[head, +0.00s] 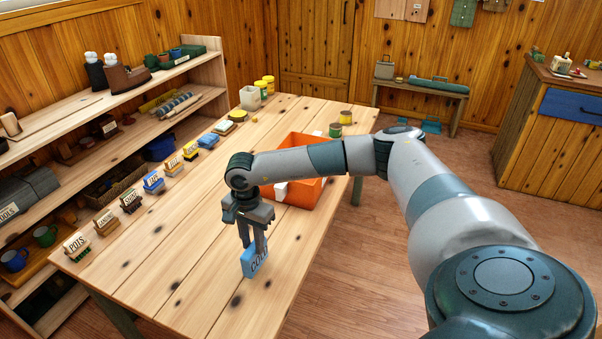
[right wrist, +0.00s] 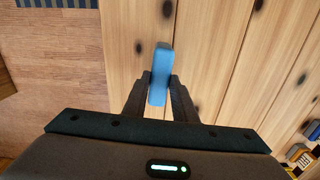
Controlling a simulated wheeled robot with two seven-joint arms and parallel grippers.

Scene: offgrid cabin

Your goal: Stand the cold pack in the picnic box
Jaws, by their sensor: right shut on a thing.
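The blue cold pack (head: 254,263) with dark lettering is upright at the front of the wooden table. My right gripper (head: 254,243) points down and is shut on it, one finger on each side. In the right wrist view the cold pack (right wrist: 160,72) shows between the two fingers of the gripper (right wrist: 160,92). I cannot tell whether its lower edge touches the table. The orange picnic box (head: 318,193) stands farther back on the table, partly hidden behind my right arm. My left gripper is not in view.
Several small labelled signs with items line the table's left side, such as the POTS sign (head: 76,243). Tins (head: 346,117) and a pale container (head: 250,98) stand at the back. Loaded shelves (head: 110,118) run along the left.

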